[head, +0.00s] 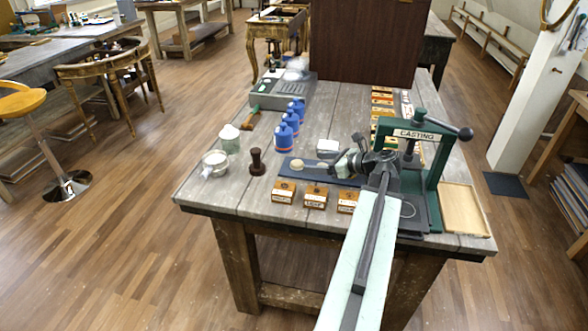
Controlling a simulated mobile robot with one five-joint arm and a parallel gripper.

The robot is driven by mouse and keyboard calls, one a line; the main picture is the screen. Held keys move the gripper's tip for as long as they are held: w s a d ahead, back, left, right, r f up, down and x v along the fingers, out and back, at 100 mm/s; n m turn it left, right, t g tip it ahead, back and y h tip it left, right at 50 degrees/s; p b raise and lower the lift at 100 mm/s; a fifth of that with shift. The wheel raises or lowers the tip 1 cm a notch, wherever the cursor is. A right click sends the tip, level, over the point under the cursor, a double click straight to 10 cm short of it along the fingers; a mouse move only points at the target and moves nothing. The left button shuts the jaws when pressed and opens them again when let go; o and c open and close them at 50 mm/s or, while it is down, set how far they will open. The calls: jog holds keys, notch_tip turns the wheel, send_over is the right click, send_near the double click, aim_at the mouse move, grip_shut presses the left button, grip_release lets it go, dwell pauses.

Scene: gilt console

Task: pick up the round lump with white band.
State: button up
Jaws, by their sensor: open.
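A small round beige lump (297,165) sits on the left part of a dark blue mat (318,174) on the workbench. It is the likely round lump, but a white band on it is too small to make out. My gripper (336,168) is open, over the right part of the mat. It is to the right of the lump and apart from it, with nothing seen between its fingers. My arm hides the right end of the mat.
Small labelled wooden blocks (315,196) line the front of the mat. A green casting press (432,150) stands close on the right. A brown stamp (256,162) and blue bottles (286,133) stand left and behind.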

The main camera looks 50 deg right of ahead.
aim_at(297, 162)
jog(key=b+x, duration=0.1)
jog(key=x, duration=0.2)
jog(key=b+x, duration=0.1)
jog(key=x, duration=0.3)
jog(key=shift+a+f, duration=0.1)
jog(key=shift+a, duration=0.15)
jog(key=c, duration=1.5)
jog(key=shift+o, duration=0.2)
